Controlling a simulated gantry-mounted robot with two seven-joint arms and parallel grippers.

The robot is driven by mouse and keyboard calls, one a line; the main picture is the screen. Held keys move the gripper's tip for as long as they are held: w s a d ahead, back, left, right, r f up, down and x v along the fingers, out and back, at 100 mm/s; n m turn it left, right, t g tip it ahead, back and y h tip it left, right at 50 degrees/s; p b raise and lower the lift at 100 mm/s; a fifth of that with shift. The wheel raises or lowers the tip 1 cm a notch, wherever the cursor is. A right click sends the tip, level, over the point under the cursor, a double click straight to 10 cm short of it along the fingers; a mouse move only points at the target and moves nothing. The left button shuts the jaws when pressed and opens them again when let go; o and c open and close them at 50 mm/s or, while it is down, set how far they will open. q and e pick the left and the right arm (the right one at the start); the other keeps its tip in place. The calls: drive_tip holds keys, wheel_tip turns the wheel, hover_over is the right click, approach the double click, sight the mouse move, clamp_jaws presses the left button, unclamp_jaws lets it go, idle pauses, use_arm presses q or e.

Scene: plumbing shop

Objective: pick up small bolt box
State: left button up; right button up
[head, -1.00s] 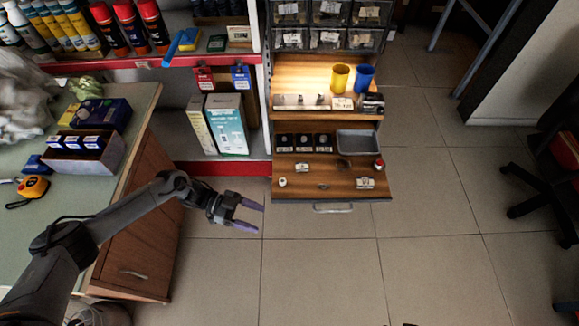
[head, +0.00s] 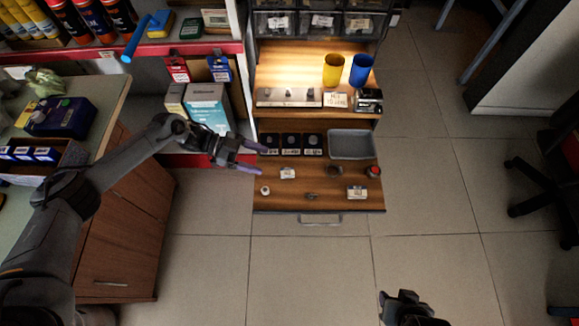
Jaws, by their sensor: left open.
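A small pale labelled box (head: 357,192) lies at the front right of the pulled-out wooden drawer (head: 330,205). A smaller pale labelled box (head: 288,172) lies at the drawer's middle left. I cannot tell which one is the small bolt box. My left gripper (head: 262,159) is open and empty, its fingers pointing right at the drawer's left edge, left of the smaller box. It appears apart from both boxes. My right gripper (head: 405,308) shows only partly at the bottom edge, far from the drawer, and its fingers are not clear.
The drawer also holds a grey tray (head: 352,145), several black bins (head: 291,144), a small white round piece (head: 265,190) and a red-topped jar (head: 373,171). Yellow (head: 333,70) and blue (head: 361,70) cups stand on the shelf above. Open floor lies in front.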

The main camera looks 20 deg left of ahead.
sight(285, 171)
use_arm(q)
drive_tip(key=shift+s+d+f, duration=0.25)
drive_tip(key=shift+d+f, duration=0.05)
drive_tip(key=shift+d, duration=0.25)
drive_tip(key=shift+s+d+f, duration=0.25)
drive_tip(key=shift+d, duration=0.25)
drive_tip(key=shift+w+d, duration=0.15)
drive_tip(key=shift+d, duration=0.05)
drive_tip(key=shift+w+d, duration=0.15)
drive_tip(key=shift+w, duration=0.1)
drive_tip(key=shift+w+d+b, duration=0.15)
drive_tip(key=shift+d+b, duration=0.05)
drive_tip(key=shift+b, duration=0.2)
drive_tip(key=x, duration=0.1)
drive_tip(key=b+x, duration=0.1)
drive_tip(key=x, duration=0.2)
drive_tip(key=shift+s+d, duration=0.1)
drive_tip(key=shift+s, duration=0.3)
drive_tip(key=shift+w+d, duration=0.2)
drive_tip(key=shift+d, duration=0.05)
use_arm(e)
drive_tip(key=f, duration=0.2)
drive_tip(key=shift+s+f, duration=0.3)
use_arm(q)
drive_tip(key=shift+a, duration=0.1)
